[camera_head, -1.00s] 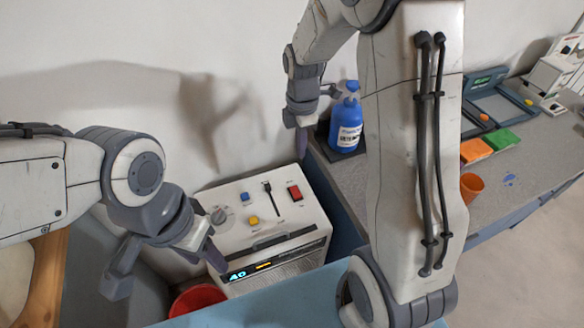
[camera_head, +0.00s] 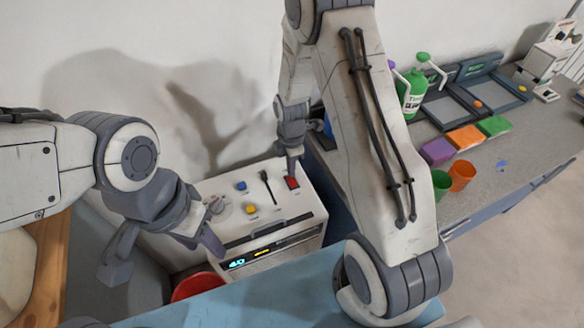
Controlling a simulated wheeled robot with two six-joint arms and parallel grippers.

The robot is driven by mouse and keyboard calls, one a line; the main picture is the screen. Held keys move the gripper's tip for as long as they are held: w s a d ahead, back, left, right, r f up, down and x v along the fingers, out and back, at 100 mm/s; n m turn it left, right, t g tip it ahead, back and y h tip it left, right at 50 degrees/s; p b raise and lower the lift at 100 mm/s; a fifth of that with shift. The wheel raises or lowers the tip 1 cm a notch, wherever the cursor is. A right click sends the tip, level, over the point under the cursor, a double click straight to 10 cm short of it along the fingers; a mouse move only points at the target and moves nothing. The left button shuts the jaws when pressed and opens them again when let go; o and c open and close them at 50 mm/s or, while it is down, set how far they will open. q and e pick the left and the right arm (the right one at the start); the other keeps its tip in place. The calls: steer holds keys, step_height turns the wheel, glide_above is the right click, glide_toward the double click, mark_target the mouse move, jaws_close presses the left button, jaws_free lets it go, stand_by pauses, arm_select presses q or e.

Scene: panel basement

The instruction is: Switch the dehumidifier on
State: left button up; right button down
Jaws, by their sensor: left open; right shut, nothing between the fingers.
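The dehumidifier (camera_head: 270,222) is a white box in the middle, against the wall. Its top has a red rocker switch (camera_head: 292,183) at the right, a black lever (camera_head: 267,186), a blue button (camera_head: 241,186), a yellow button (camera_head: 251,209) and a grey knob (camera_head: 217,206). Its front display (camera_head: 237,263) is lit and reads 40. My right gripper (camera_head: 291,170) is shut and empty, pointing down with its tip at the back of the red switch; contact cannot be told. My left gripper (camera_head: 165,262) is open and empty, left of the dehumidifier's front.
A red bucket (camera_head: 199,286) stands at the dehumidifier's front left. A blue surface (camera_head: 240,300) lies in front. On the grey bench at right are a green-and-white bottle (camera_head: 411,95), coloured blocks (camera_head: 465,138), an orange cup (camera_head: 461,176) and a green cup (camera_head: 440,183).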

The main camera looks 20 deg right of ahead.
steer(key=shift+f, duration=0.5)
steer(key=shift+f, duration=0.1)
steer(key=shift+f, duration=0.1)
steer(key=shift+s, duration=0.15)
steer(key=shift+s+r, duration=0.2)
steer(key=shift+s, duration=0.45)
steer(key=shift+r, duration=0.15)
